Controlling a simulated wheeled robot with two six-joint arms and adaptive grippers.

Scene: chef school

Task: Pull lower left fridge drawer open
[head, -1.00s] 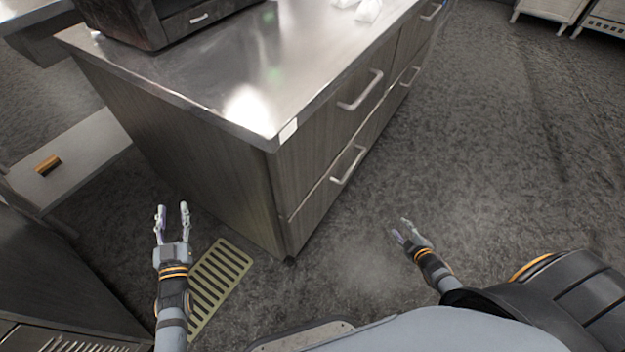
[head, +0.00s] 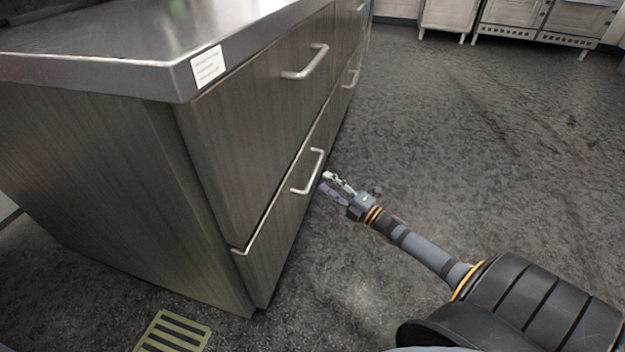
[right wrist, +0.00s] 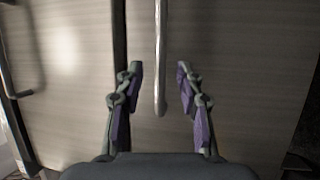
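The wood-fronted cabinet has a lower left drawer (head: 277,238) with a silver bar handle (head: 310,172), and the drawer looks shut. My right gripper (head: 325,184) is open, just to the right of that handle in the head view. In the right wrist view the gripper (right wrist: 159,80) has its two fingers apart, with a handle bar (right wrist: 160,60) lined up between them. My left gripper is not in the current views.
The upper drawer (head: 250,120) with its own handle (head: 307,62) sits above, under the steel countertop (head: 130,70). A slotted floor grate (head: 175,333) lies near the cabinet's base. Open dark floor spreads to the right, with white units (head: 540,20) far back.

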